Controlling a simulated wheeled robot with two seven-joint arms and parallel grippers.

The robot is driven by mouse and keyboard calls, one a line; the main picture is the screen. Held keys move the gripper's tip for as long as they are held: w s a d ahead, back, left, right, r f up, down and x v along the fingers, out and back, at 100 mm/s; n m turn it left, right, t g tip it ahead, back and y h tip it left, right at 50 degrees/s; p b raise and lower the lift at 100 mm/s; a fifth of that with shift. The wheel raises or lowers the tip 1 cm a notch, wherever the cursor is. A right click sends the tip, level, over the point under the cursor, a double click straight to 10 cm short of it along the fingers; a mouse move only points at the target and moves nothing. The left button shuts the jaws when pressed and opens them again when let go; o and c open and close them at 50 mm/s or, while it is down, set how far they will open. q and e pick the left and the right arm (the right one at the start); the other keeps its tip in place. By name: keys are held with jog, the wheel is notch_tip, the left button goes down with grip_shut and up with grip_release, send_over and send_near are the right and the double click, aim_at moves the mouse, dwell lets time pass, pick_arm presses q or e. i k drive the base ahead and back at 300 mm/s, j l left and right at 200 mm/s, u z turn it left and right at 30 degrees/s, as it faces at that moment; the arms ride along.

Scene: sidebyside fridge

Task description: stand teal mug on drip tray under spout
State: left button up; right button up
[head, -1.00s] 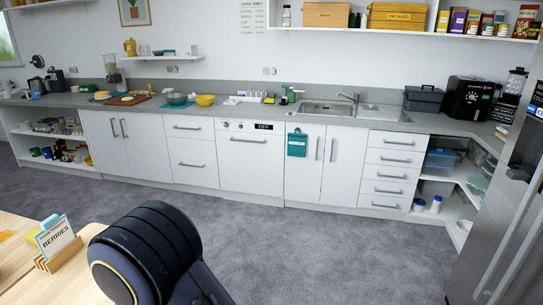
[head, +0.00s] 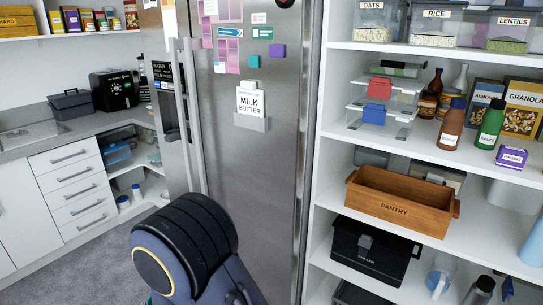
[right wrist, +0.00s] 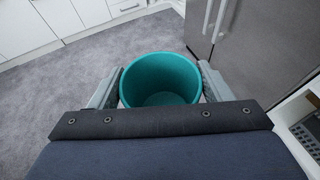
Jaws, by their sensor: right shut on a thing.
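The teal mug (right wrist: 160,98) sits between the two fingers of my right gripper (right wrist: 159,82) in the right wrist view, its open mouth towards the camera and its inside empty. The gripper is shut on it. In the head view my right arm's dark link hides the gripper and nearly all of the mug. The steel fridge (head: 255,155) has a dark dispenser recess (head: 171,105) in its left door, seen at a steep angle. The mug is well away from the recess. My left gripper is not in view.
Long vertical handles (head: 188,125) stand out from the fridge doors. An open shelf unit (head: 312,140) with boxes, bottles and a wooden pantry crate (head: 400,203) is on the right. White drawers (head: 75,190) stand on the left. Grey floor (head: 95,265) is clear before them.

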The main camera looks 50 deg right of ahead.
aim_at(178, 131)
jog(key=i+z, duration=0.1)
jog(key=z, duration=0.75)
jog(key=i+j+z, duration=0.1)
jog(key=z, duration=0.3)
jog(key=i+z, duration=0.1)
jog(key=z, duration=0.35)
jog(key=j+z, duration=0.15)
jog(key=z, duration=0.25)
jog(key=i+j, duration=0.15)
jog(key=j, duration=0.2)
jog(key=i+j, duration=0.15)
jog(key=j, duration=0.25)
jog(key=i+j, duration=0.15)
jog(key=j, duration=0.2)
jog(key=i+j, duration=0.15)
jog(key=j, duration=0.2)
jog(key=i+j, duration=0.15)
jog(key=j, duration=0.2)
jog(key=i+j, duration=0.15)
jog(key=j, duration=0.25)
jog(key=i+j, duration=0.15)
jog(key=j, duration=0.2)
jog(key=i+j, duration=0.15)
jog(key=j, duration=0.2)
jog(key=z, duration=0.05)
